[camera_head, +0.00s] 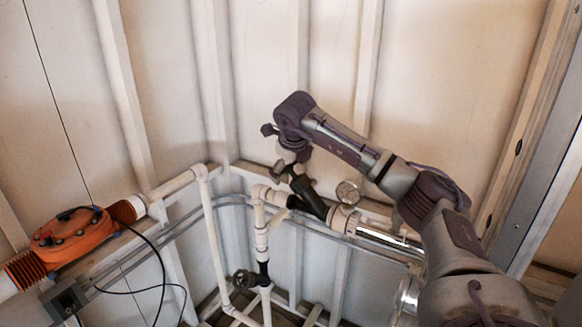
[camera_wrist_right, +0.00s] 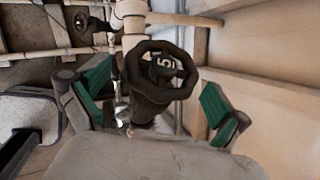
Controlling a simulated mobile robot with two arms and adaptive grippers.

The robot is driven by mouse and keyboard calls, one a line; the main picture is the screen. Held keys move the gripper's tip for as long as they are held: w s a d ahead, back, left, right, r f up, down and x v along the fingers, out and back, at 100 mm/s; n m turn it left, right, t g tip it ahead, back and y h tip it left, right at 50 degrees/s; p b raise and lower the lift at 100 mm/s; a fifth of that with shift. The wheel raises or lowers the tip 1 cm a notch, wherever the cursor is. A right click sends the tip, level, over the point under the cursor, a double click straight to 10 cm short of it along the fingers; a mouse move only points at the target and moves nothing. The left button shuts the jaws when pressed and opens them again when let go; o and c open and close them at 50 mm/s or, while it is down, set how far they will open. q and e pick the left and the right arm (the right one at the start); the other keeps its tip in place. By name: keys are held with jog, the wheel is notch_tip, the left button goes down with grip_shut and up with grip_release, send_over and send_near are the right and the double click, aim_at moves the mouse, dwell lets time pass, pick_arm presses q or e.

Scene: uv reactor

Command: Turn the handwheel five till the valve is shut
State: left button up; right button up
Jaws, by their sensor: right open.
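Handwheel five (camera_wrist_right: 163,65) is a dark ring-shaped wheel with a white 5 on its hub. In the right wrist view it stands in front of my right gripper (camera_wrist_right: 152,101), with its lower rim between the two green-padded fingers. The fingers are wide apart, and gaps show on both sides of the wheel. In the head view my right gripper (camera_head: 285,172) hangs at the end of the arm by the dark valve body (camera_head: 311,197), where the wheel is hard to make out. My left gripper does not show.
A second dark handwheel (camera_head: 242,280) sits lower on a white vertical pipe; it also shows in the wrist view (camera_wrist_right: 82,22). An orange unit (camera_head: 72,238) with black cables is at the left. White pipes run along the ribbed walls close to the valve.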

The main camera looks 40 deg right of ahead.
jog(key=c, duration=1.1)
jog(key=shift+a+h, duration=0.1)
jog(key=shift+h, duration=0.2)
